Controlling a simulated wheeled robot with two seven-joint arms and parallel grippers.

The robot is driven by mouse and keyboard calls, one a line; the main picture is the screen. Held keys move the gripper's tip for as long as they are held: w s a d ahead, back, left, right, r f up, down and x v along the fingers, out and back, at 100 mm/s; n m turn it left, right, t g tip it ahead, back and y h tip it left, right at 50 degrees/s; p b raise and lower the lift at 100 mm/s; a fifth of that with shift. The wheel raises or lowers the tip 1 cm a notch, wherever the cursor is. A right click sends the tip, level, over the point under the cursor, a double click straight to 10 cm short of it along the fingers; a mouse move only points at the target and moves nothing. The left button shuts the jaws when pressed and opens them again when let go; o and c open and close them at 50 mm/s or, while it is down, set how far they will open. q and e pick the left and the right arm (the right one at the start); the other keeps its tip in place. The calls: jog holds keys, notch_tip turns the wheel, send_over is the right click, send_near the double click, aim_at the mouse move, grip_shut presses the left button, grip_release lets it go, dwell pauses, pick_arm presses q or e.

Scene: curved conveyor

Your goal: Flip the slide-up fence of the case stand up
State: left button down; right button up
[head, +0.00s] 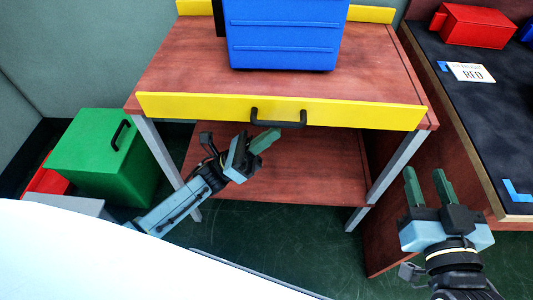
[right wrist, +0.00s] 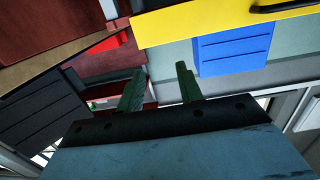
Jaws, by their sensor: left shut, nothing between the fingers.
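The yellow fence (head: 190,105) runs along the front edge of the case stand (head: 175,75), with a black handle (head: 279,124) at its middle. In the right wrist view the fence (right wrist: 190,22) crosses the upper right, its handle (right wrist: 285,8) partly cut off. A blue case (head: 285,38) sits on the stand's top behind the fence; it also shows in the right wrist view (right wrist: 233,48). My left gripper (head: 273,134) is shut and empty, its fingertips just below the handle; contact is unclear. My right gripper (head: 427,178) is open and empty, right of the stand's front right leg.
A dark-topped table (head: 470,110) stands at the right with a red case (head: 472,25) and a white card reading RED (head: 472,72). A green case (head: 100,155) is on the floor at the left. The stand has a lower shelf (head: 310,180). Floor in front is clear.

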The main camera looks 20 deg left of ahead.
pick_arm(q)
jog(key=shift+w+a+r, duration=0.1)
jog(key=shift+r, duration=0.3)
pick_arm(e)
jog(key=shift+r, duration=0.1)
